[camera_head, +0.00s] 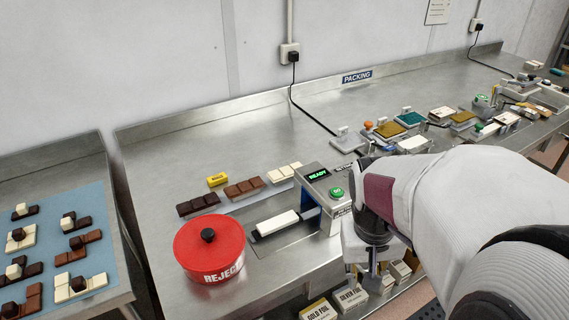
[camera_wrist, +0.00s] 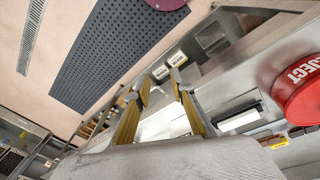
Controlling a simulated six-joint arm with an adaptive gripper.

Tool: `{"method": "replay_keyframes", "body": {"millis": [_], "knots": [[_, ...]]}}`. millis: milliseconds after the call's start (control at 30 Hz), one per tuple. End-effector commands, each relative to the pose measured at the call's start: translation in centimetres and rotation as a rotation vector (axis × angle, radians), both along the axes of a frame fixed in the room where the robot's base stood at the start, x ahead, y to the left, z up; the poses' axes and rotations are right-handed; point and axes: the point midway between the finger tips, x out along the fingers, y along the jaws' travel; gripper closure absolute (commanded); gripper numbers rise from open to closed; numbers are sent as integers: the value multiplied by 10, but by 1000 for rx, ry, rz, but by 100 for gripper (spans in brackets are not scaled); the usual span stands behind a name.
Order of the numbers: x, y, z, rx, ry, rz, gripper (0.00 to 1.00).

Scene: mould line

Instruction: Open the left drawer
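My gripper (camera_head: 371,282) hangs pointing down at the front edge of the bench, right of the sealing machine. In the wrist view its two yellow-sided fingers (camera_wrist: 161,86) stand apart with nothing between them. No drawer front or handle shows clearly; my arm and gripper cover part of the bench front. Below the bench edge, boxes labelled gold foil (camera_head: 318,311) and silver foil (camera_head: 351,299) stand near the gripper, with more pale boxes (camera_head: 399,271) to the right. I cannot tell whether they sit in a drawer or on a shelf.
A red reject bin (camera_head: 209,250) stands near the bench's front left. The machine (camera_head: 325,192) reads READY, with a white bar (camera_head: 279,222) beside it. Chocolate pieces (camera_head: 245,188) lie behind. A blue mat (camera_head: 62,240) with chocolates covers the left table. Perforated floor mat (camera_wrist: 110,50) shows below.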

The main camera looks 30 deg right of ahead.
Motion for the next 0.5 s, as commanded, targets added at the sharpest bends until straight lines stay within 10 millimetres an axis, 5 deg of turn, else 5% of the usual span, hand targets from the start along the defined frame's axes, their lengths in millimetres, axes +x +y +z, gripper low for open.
{"method": "replay_keyframes", "body": {"millis": [500], "knots": [[-33, -111, -65, -50, 85, -205, 76]]}}
